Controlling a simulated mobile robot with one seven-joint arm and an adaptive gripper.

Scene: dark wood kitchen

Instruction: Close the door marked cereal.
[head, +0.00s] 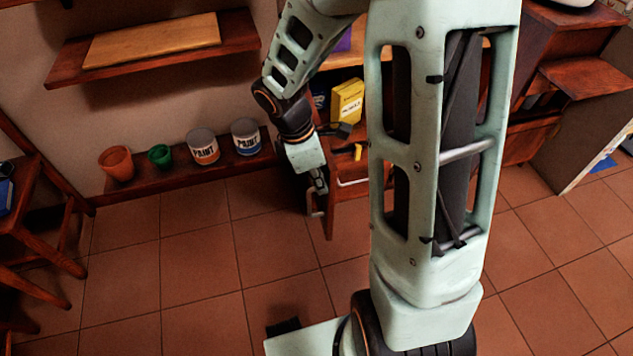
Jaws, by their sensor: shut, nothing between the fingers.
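No marking that reads cereal can be made out in the head view. A reddish wooden cabinet front (352,201) with a pale bar handle stands behind my arm, and much of it is hidden by my arm. I cannot tell if this is the cereal door. My gripper (316,203) points down at the left edge of this wooden front, shut and empty. It overlaps that edge in the picture; I cannot tell whether it touches.
A yellow box (347,102) stands on the cabinet's shelf. Two paint cans (203,147), an orange pot (116,164) and a green cup (160,155) line a low shelf at left. A wooden chair (38,215) is at far left. The tiled floor between is clear.

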